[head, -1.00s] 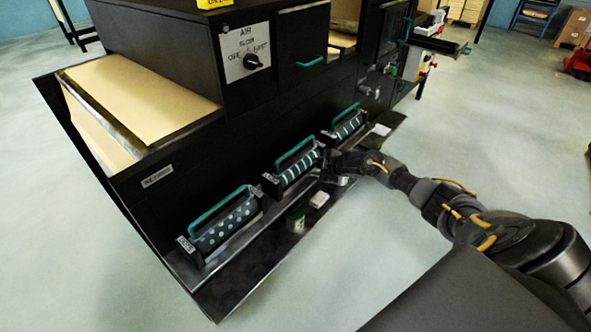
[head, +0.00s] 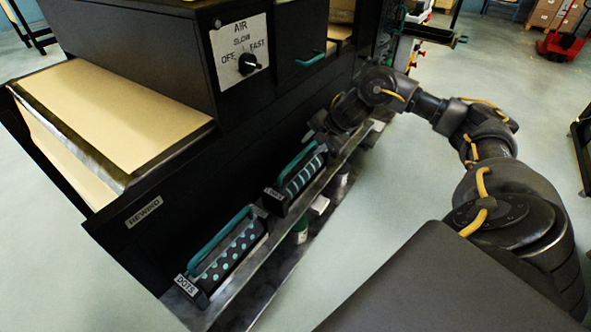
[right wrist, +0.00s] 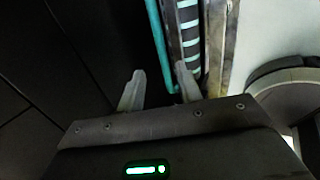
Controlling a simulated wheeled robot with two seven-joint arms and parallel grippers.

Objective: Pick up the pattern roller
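A dotted roller (head: 231,251) with a teal handle sits in the front rack slot, by a label that reads DOTS. A striped roller (head: 303,178) with a teal handle (head: 296,160) sits behind it. The third roller, farther back, is hidden by my right arm. My right gripper (head: 318,132) is by the far end of the striped roller. In the right wrist view, my right gripper (right wrist: 161,82) is open with nothing held. A teal handle (right wrist: 160,45) and a striped roller (right wrist: 190,45) lie just beyond its fingertips; which striped roller is unclear. My left gripper is out of view.
The dark machine (head: 130,45) rises right behind the rollers, with an AIR dial (head: 247,63) and a kraft paper roll (head: 115,110). A metal ledge (head: 255,300) runs along the front, with a small green container (head: 300,232) beside it. Open floor lies to the right.

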